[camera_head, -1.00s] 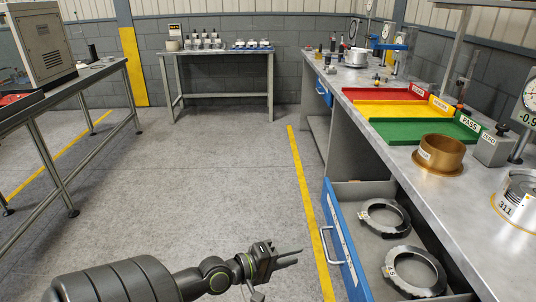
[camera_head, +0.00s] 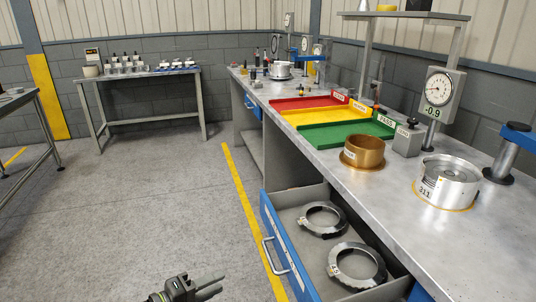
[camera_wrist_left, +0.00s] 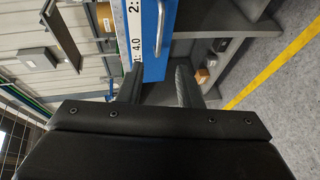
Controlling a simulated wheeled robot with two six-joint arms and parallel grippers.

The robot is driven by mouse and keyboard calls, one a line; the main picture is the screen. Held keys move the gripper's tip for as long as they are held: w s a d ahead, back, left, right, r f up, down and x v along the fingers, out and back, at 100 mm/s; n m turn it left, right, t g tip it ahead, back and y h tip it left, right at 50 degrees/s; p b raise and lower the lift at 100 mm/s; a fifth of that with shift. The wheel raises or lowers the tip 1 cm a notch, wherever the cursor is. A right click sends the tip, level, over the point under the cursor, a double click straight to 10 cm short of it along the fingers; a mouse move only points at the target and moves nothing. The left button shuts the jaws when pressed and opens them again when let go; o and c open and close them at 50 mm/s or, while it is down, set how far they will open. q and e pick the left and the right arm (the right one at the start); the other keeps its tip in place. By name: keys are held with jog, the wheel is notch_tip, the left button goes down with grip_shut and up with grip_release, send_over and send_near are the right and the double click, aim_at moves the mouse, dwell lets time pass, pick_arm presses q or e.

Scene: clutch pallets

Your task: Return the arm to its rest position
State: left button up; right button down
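My left gripper (camera_head: 218,284) is low at the bottom edge of the head view, left of the open blue drawer (camera_head: 285,250). In the left wrist view its two fingers (camera_wrist_left: 160,80) stand apart with nothing between them, so it is open and empty. The blue drawer front (camera_wrist_left: 155,45) with its label and handle shows beyond the fingers there. Most of my left arm is out of the head view. My right gripper is not in view.
The open drawer holds two metal rings (camera_head: 323,220) (camera_head: 357,265). The workbench (camera_head: 330,160) carries a brass cup (camera_head: 363,153), a silver cylinder (camera_head: 447,184), coloured trays (camera_head: 345,135) and a dial gauge (camera_head: 439,88). The floor (camera_head: 150,215) to the left is clear.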

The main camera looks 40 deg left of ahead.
pick_arm(q)
jog(key=s+a+f+m+g+y+p, duration=0.1)
jog(key=a+f+y, duration=0.1)
jog(key=a+f, duration=0.35)
jog(key=a+f+m+g+y+p, duration=0.1)
jog(key=a+f+y, duration=0.15)
jog(key=f, duration=0.55)
jog(key=s+a+f+m+g+y+p, duration=0.2)
jog(key=s+f+m+g, duration=0.3)
jog(key=f, duration=0.8)
jog(key=s+d+f+m+g+p, duration=0.1)
jog(key=s+d+f+m+g, duration=0.2)
jog(key=s+d+f, duration=0.5)
jog(key=s+d+f+m+g+h+p, duration=0.1)
jog(key=s+d+f+m+g, duration=0.2)
jog(key=s+d+f, duration=0.5)
jog(key=s+f+g, duration=0.1)
jog(key=s+f, duration=0.1)
jog(key=s, duration=0.3)
jog(key=shift+s+d+m+p, duration=0.25)
jog(key=shift+d+m+p, duration=0.05)
jog(key=shift+d+p, duration=0.1)
